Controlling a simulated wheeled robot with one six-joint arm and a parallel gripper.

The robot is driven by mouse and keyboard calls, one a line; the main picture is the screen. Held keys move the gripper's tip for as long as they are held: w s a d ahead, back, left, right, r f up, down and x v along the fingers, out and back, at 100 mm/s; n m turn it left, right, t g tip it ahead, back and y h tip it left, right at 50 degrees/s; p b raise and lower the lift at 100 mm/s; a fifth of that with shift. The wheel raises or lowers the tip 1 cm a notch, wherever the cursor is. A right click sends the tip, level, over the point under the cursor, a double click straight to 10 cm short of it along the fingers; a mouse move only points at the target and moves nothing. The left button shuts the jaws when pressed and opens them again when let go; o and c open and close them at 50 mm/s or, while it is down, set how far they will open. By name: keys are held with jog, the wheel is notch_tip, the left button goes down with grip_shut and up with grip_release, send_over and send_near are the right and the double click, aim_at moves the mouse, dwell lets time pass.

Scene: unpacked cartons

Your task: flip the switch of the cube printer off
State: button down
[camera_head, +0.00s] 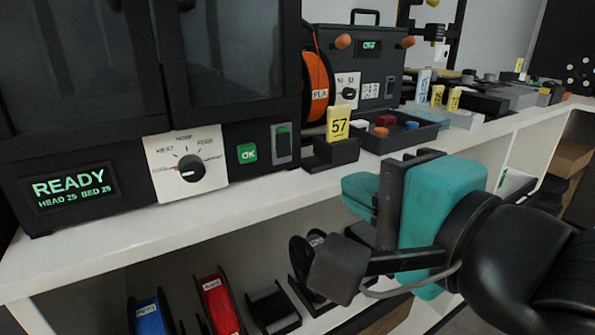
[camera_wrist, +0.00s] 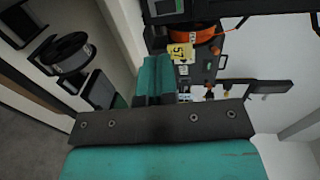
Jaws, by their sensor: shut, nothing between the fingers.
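A large black printer (camera_head: 110,205) with glass doors stands at the left on the white bench; its screen reads READY with head and bed at about 25. Its front has a white dial plate (camera_head: 187,161), a green OK button (camera_head: 247,153) and a rocker switch (camera_head: 283,143), green at its upper part. A smaller black box machine (camera_head: 375,65) with a handle and a small lit screen stands behind to the right. I cannot tell which is the cube printer. My teal gripper (camera_head: 358,188) is shut and empty, in front of the bench, right of the switch and apart from it. Its fingers also show in the wrist view (camera_wrist: 155,78).
A yellow 57 tag (camera_head: 338,123) stands in a black holder by the switch. A dark tray (camera_head: 395,132) with small coloured parts lies right of it. An orange spool (camera_head: 317,85) hangs between the machines. Blue and red spools (camera_head: 217,303) sit on the lower shelf.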

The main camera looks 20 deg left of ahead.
jog(key=p, duration=1.2)
send_near(284, 153)
jog(key=x, duration=0.7)
jog(key=shift+w+a, duration=0.15)
jog(key=shift+w, duration=0.05)
jog(key=shift+a+f, duration=0.1)
